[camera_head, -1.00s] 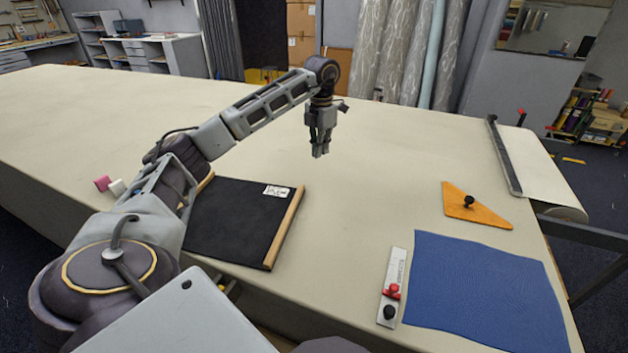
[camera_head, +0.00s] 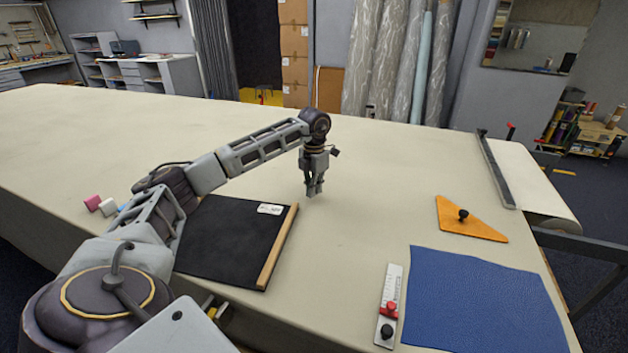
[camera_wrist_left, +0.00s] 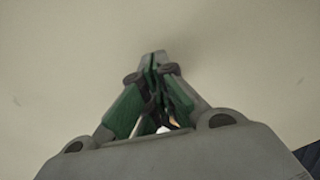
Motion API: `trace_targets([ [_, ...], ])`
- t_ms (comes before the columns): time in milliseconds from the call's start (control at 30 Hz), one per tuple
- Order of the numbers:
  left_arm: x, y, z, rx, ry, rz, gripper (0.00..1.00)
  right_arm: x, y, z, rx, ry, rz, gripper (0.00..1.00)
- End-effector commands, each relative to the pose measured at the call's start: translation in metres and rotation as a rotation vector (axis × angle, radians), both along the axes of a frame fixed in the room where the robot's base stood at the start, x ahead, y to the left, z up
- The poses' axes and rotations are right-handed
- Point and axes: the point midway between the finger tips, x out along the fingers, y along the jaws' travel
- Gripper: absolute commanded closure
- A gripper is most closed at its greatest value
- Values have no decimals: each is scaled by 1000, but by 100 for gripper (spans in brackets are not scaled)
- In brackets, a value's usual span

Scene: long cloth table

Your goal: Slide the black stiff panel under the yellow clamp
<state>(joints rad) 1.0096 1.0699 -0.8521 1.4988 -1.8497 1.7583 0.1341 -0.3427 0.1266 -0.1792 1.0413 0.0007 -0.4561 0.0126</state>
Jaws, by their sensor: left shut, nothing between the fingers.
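The black stiff panel (camera_head: 228,241) lies flat on the table, with a pale wooden strip (camera_head: 278,247) along its right edge and a white label at its far right corner. A small yellow part (camera_head: 210,301) shows at the table's front edge, close to the panel's near side; it may be the yellow clamp, mostly hidden. My left gripper (camera_head: 313,193) points down above the table, just right of and beyond the panel's far right corner, apart from it. It is shut and empty; its fingertips meet in the left wrist view (camera_wrist_left: 154,62). My right gripper is not in view.
A blue sheet (camera_head: 480,300), a white gauge with red and black knobs (camera_head: 390,305) and an orange triangle (camera_head: 470,219) lie to the right. Pink and white blocks (camera_head: 99,205) sit left of my arm. The table's middle and far part are clear.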

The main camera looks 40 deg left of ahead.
Motion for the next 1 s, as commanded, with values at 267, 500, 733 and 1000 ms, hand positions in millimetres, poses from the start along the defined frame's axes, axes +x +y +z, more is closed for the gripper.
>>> trace_targets([
  [267, -14, 3, -13, 0, 1, 0, 100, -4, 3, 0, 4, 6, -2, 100],
  [500, -30, 6, -13, 0, 2, 0, 100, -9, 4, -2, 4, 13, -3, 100],
  [733, -38, 7, -13, 0, 1, 0, 100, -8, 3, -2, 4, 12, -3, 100],
  [1000, -40, 7, -13, -1, 1, 0, 100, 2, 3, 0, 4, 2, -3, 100],
])
